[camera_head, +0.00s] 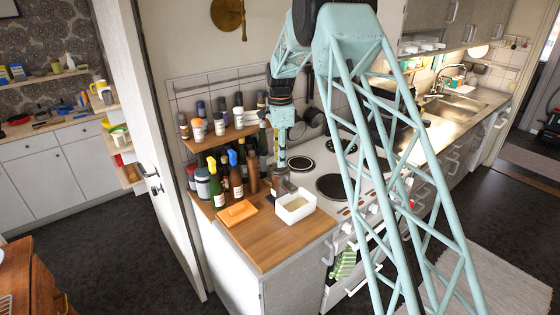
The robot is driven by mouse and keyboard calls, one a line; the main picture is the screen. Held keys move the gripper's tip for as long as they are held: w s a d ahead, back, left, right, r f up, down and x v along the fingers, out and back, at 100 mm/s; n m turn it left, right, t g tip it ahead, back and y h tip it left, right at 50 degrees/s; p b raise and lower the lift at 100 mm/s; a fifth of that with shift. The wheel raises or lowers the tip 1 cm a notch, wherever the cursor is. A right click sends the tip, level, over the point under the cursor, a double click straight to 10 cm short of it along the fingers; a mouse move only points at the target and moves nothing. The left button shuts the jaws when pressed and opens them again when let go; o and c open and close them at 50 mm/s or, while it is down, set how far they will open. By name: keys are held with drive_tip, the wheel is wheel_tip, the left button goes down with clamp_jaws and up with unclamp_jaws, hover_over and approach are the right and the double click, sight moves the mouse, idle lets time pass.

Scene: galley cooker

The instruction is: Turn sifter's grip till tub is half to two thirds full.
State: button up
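A white rectangular tub (295,208) stands on the wooden counter (270,245), left of the hob. Its inside looks pale; how full it is cannot be made out. My gripper (281,170) points down just behind and above the tub, at its back left. A small brownish-grey thing (284,186) shows just below my gripper, by the tub's back edge; it may be the sifter, but it is too small to be sure. Whether my fingers are closed on it cannot be told. The sifter's grip cannot be made out.
An orange block-like thing (237,212) lies left of the tub. Several bottles (235,175) stand close behind, under a shelf of jars (220,135). The hob (330,187) lies to the right. The counter's front part is clear. An open door (160,150) stands at left.

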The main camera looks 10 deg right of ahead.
wheel_tip(320, 180, up, 11)
drive_tip(key=shift+f, duration=0.15)
idle(0.4)
idle(2.3)
drive_tip(key=o, duration=0.9)
drive_tip(key=shift+n, duration=0.4)
drive_tip(key=n+p, duration=0.1)
drive_tip(key=n, duration=0.4)
drive_tip(key=r+n+p, duration=0.1)
drive_tip(key=n, duration=0.5)
drive_tip(key=r+n+p, duration=0.1)
drive_tip(key=n, duration=0.5)
drive_tip(key=shift+s, duration=0.4)
drive_tip(key=shift+f, duration=0.2)
drive_tip(key=shift+f+p, duration=0.7)
drive_tip(key=shift+f, duration=6.1)
